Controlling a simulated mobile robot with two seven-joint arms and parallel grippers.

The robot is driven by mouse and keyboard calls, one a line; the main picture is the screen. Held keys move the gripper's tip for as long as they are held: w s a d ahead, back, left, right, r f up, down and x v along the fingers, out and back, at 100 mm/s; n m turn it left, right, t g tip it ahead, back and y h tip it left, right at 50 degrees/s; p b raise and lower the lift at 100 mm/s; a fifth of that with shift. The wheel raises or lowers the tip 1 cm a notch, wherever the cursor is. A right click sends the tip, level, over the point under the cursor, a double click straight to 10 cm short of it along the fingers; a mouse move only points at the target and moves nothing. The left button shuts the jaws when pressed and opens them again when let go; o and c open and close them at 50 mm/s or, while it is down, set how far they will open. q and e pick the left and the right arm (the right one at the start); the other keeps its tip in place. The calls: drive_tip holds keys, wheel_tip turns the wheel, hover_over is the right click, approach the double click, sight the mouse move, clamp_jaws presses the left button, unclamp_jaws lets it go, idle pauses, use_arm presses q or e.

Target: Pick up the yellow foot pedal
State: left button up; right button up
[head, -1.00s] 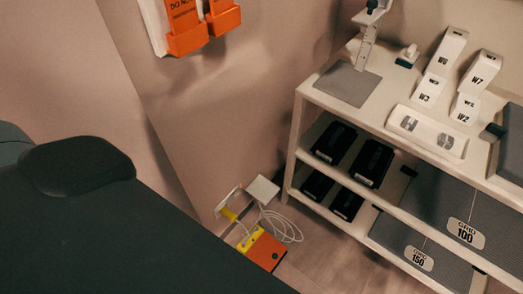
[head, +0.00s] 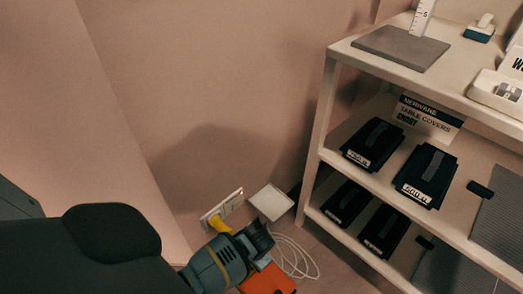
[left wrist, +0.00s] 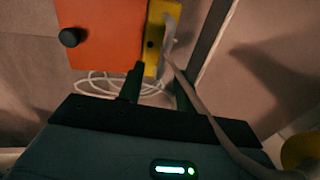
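An orange box (head: 268,281) with a yellow strip along one edge lies on the floor by the wall; it is the only pedal-like thing I see. In the left wrist view its orange face (left wrist: 105,35) carries a black knob, and its yellow strip (left wrist: 153,42) lies just beyond my fingers. My left gripper (head: 266,243) is over the box in the head view and hides much of it. In the left wrist view my left gripper (left wrist: 157,72) has its two dark fingers apart, roughly in line with the strip. Contact cannot be told. My right gripper is not in view.
A yellow plug (head: 220,224) sits in a wall socket plate (head: 231,203). A white cable (head: 296,258) loops on the floor near a white square box (head: 270,202). A white shelf unit (head: 325,130) with black packs stands close on the right. A dark padded surface (head: 112,232) is at left.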

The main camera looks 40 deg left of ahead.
use_arm(q)
drive_tip(key=shift+w+a+f+b, duration=0.25)
drive_tip(key=shift+a+f+b, duration=0.1)
drive_tip(key=shift+f+b, duration=0.9)
drive_tip(key=shift+w+a+f+b, duration=0.2)
drive_tip(key=shift+a+f+b, duration=0.2)
drive_tip(key=shift+f+b, duration=0.8)
drive_tip(key=shift+w+a+f+b, duration=0.3)
drive_tip(key=shift+f+b, duration=0.4)
drive_tip(key=shift+f, duration=1.05)
clamp_jaws()
drive_tip(key=shift+s, duration=0.1)
drive_tip(key=shift+r, duration=0.1)
